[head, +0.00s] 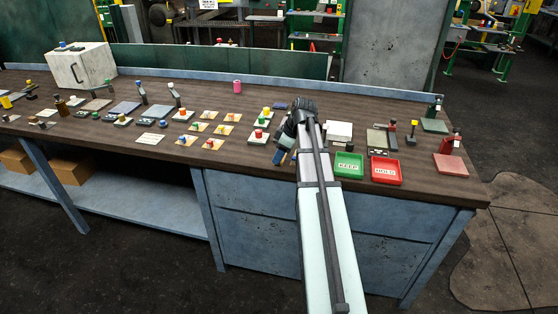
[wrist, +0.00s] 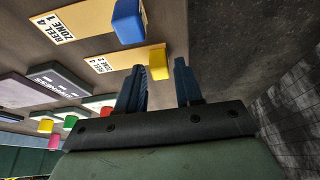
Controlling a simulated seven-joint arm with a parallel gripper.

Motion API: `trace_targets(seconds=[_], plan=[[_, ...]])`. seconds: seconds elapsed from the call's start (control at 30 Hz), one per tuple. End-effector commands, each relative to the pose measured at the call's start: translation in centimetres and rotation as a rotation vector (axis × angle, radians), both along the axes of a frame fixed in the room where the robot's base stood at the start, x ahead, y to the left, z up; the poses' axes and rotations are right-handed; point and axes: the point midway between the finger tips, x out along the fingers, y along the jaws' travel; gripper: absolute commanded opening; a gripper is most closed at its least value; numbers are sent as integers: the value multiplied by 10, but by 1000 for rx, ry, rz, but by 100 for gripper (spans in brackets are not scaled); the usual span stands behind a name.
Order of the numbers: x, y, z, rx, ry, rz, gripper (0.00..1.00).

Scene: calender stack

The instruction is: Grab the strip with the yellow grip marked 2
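In the wrist view a tan strip (wrist: 112,60) carries a yellow grip (wrist: 158,63). Its print reads REEL and ZONE, with small digits; the zone digit looks like 2. My gripper (wrist: 160,66) is open and empty. The yellow grip shows between its dark blue fingertips, apparently beyond them; I see no contact. A second tan strip (wrist: 72,28), printed REEL 4 ZONE 1, has a blue grip (wrist: 128,22). In the head view my gripper (head: 283,156) is over the bench's front edge, its fingers partly hidden by my arm. Several tan strips (head: 221,131) lie left of it, print unreadable.
In the head view a green tray (head: 348,174) and a red tray (head: 386,180) sit right of my arm. A white block with coloured knobs (head: 253,137) stands just left of my gripper. A pink cylinder (head: 237,87) stands farther back. Small tools crowd the bench's left.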

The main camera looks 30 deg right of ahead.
Motion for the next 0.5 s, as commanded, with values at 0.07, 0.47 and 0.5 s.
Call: trace_targets(seconds=[0.07, 0.47, 0.5], plan=[[0, 0, 0, 0, 0, 0, 27], [0, 0, 0, 0, 0, 0, 0], [0, 0, 0, 0, 0, 0, 0]])
